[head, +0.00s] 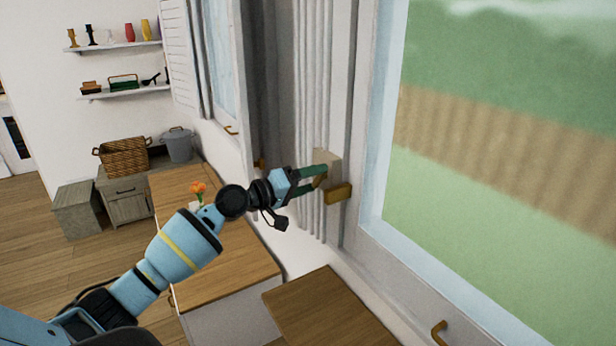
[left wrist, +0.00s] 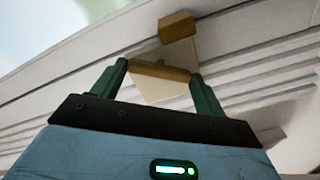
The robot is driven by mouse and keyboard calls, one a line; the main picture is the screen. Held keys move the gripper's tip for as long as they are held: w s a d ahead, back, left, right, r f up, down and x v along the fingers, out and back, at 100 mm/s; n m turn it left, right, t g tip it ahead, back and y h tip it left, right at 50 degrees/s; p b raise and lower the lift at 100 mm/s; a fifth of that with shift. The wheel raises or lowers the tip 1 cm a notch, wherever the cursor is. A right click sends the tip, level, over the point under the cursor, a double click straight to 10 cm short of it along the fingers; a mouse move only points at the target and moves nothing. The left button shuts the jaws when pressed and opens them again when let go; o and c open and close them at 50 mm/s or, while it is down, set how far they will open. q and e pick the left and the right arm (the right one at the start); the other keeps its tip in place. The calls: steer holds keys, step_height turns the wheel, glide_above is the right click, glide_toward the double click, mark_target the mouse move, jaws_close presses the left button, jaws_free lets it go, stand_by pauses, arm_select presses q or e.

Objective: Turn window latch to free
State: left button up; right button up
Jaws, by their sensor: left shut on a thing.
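The window latch has a brass handle (head: 319,181) on a pale plate (head: 328,160), on the white frame beside the large window. My left gripper (head: 318,177) is at the latch, with its green fingers on either side of the handle. In the left wrist view the handle (left wrist: 160,70) lies crosswise between the two fingertips, and the gripper is shut on it. A separate brass block (head: 338,193) sits just right of and below the handle; it also shows in the left wrist view (left wrist: 177,24). My right gripper is not in view.
A wooden-topped cabinet (head: 240,262) with an orange flower (head: 198,187) stands below my left arm. Another wooden top (head: 325,312) is below the window. A second brass handle (head: 439,332) is on the lower frame. Wall shelves and a wicker basket (head: 123,157) are farther back.

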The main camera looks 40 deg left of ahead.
arm_select(q)
steer(key=n+p, duration=0.2)
steer(key=n, duration=0.3)
steer(key=shift+r, duration=0.15)
steer(key=shift+n+p, duration=0.5)
steer(key=shift+n, duration=0.4)
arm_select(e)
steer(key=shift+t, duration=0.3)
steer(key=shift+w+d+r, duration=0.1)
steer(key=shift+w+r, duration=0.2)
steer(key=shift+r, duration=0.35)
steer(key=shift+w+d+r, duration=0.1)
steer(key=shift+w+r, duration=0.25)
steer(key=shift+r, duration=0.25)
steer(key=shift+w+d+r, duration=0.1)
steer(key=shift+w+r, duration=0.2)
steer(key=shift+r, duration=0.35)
arm_select(q)
steer(key=shift+f, duration=0.2)
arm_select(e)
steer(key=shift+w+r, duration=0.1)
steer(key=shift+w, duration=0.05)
arm_select(q)
steer(key=o, duration=1)
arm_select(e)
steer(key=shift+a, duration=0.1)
arm_select(q)
steer(key=shift+s, duration=0.1)
